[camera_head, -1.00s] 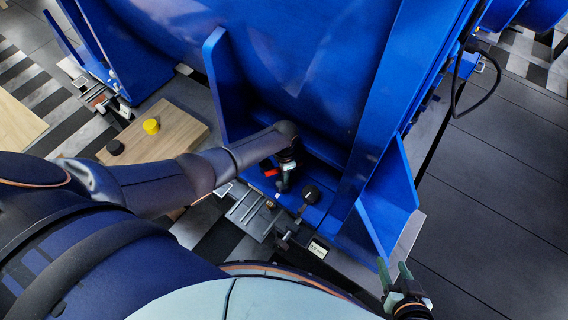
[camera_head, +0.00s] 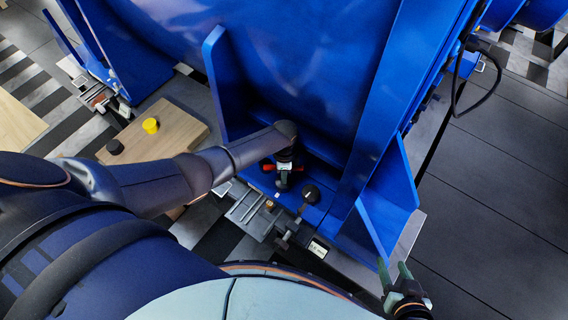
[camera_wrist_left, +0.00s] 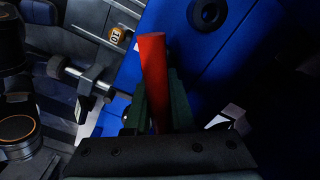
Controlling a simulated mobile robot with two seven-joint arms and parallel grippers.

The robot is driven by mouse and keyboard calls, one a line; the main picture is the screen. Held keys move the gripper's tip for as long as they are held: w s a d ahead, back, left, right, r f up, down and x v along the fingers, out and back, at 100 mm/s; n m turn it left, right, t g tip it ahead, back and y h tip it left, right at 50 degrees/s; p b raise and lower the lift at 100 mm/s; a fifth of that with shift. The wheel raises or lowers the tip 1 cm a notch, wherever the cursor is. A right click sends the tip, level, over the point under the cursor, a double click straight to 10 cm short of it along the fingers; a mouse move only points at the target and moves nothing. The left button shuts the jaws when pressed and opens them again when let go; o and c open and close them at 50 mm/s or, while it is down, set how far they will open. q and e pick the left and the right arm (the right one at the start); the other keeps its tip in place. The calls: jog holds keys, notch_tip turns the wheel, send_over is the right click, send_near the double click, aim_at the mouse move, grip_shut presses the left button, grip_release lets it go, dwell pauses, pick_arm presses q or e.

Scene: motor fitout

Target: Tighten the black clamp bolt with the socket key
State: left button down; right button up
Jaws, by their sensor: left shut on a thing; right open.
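My left gripper (camera_head: 284,182) points down at the blue motor foot and is shut on the red bar handle (camera_head: 268,167) of the socket key. The red bar also shows between the fingers in the left wrist view (camera_wrist_left: 155,75). The key's lower end is hidden, so I cannot tell whether it sits on a bolt. A dark ring shows in the left wrist view (camera_wrist_left: 208,12). My right gripper (camera_head: 396,281) is open and empty at the lower right.
The big blue motor housing (camera_head: 290,70) and its ribs close in behind the left gripper. A metal bracket with a screw (camera_head: 283,236) and a small display (camera_head: 318,248) lie in front. A wooden board (camera_head: 178,133) carries a yellow cap (camera_head: 151,125) and a black cap (camera_head: 115,146).

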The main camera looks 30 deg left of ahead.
pick_arm(q)
jog(key=shift+m, duration=0.6)
jog(key=shift+m, duration=1.4)
jog(key=m, duration=0.2)
jog(key=shift+m+b, duration=0.3)
jog(key=shift+m, duration=0.1)
jog(key=shift+r+n, duration=0.1)
jog(key=shift+n, duration=0.2)
